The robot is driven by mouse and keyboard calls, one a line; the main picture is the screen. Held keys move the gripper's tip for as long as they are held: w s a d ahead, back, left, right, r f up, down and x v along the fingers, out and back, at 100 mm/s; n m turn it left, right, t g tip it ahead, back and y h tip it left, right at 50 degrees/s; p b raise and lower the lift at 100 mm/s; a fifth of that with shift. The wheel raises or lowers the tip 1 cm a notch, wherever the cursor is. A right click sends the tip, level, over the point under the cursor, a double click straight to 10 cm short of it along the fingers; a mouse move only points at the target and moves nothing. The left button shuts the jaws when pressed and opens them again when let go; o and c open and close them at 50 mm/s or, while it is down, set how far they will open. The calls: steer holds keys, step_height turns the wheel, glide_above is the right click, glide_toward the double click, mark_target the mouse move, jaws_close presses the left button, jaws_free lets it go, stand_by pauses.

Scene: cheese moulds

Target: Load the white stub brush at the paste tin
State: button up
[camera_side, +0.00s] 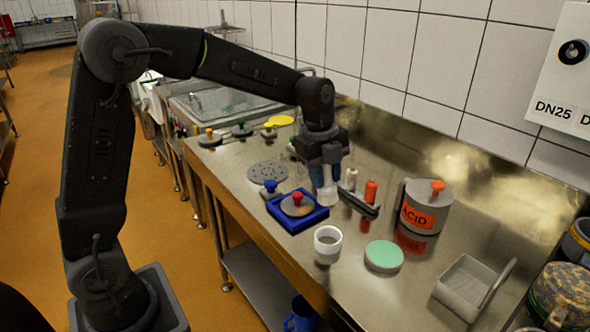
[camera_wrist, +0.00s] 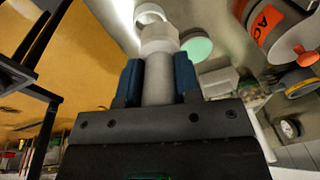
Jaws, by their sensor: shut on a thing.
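My gripper (camera_side: 326,170) is shut on a pale, stubby cylinder with a wider white end pointing down, which looks like the white stub brush (camera_side: 327,195). In the wrist view the brush (camera_wrist: 159,70) sits between the two blue fingers. The brush is held upright, beside the blue square tray and left of a small rack. A low round tin with a flat green top (camera_side: 384,254), perhaps the paste tin, stands to the right and nearer the camera. The tin also shows beyond the brush in the wrist view (camera_wrist: 197,48).
A rack (camera_side: 357,203) holds an orange and a pale piece. The ACID pot (camera_side: 427,207) stands right of it. The blue tray (camera_side: 291,222) carries a red-knobbed disc. A grey open box (camera_side: 466,288) lies at front right.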

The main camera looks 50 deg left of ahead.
mark_target(334, 195)
steer(key=w+d+f+h, duration=0.1)
steer(key=w+d, duration=0.1)
steer(key=d, duration=0.4)
steer(key=w+d+h, duration=0.1)
steer(key=w+d, duration=0.2)
steer(key=d, duration=0.4)
steer(key=shift+t, duration=0.4)
steer(key=shift+a+f, duration=0.2)
steer(key=shift+f, duration=2.75)
steer(key=shift+f, duration=0.75)
step_height(334, 195, up, 7)
steer(key=shift+s+a+f+n+t+y, duration=0.35)
steer(key=shift+s+a+n+y, duration=0.5)
steer(key=shift+a+n, duration=1.4)
steer(key=shift+s+a+f+n+t+y, duration=0.2)
steer(key=shift+s+a+f+n+y, duration=0.55)
steer(key=shift+n, duration=2.65)
steer(key=shift+s+a+f+n+t+y, duration=0.2)
steer(key=shift+s+a+n+y, duration=0.65)
steer(key=shift+a+n, duration=1.6)
